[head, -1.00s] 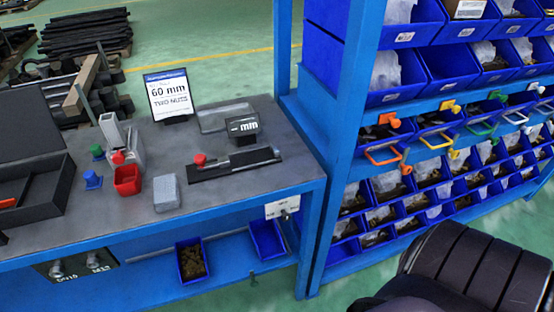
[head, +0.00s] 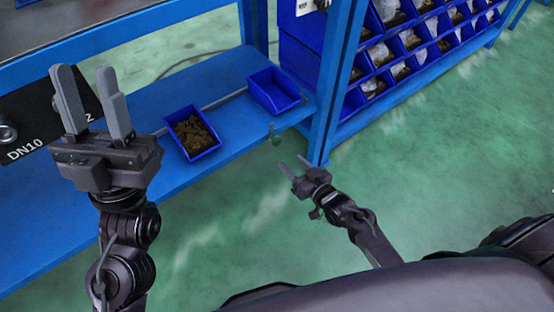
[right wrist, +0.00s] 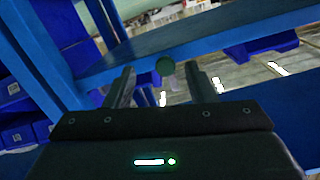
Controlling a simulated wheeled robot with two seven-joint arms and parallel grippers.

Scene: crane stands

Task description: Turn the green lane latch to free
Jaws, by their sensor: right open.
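In the right wrist view, the right gripper (right wrist: 160,72) points toward a blue shelf edge. A small dark green round piece (right wrist: 165,66) appears between its fingers there, apart from them; its distance is unclear.
The blue lower shelf (head: 95,185) holds a bin of brown parts (head: 212,147) and an empty blue bin (head: 272,90). A green piece (head: 275,138) hangs at its front edge. The rack post (head: 335,85) stands close beyond my right gripper. Open green floor (head: 450,150) lies right.

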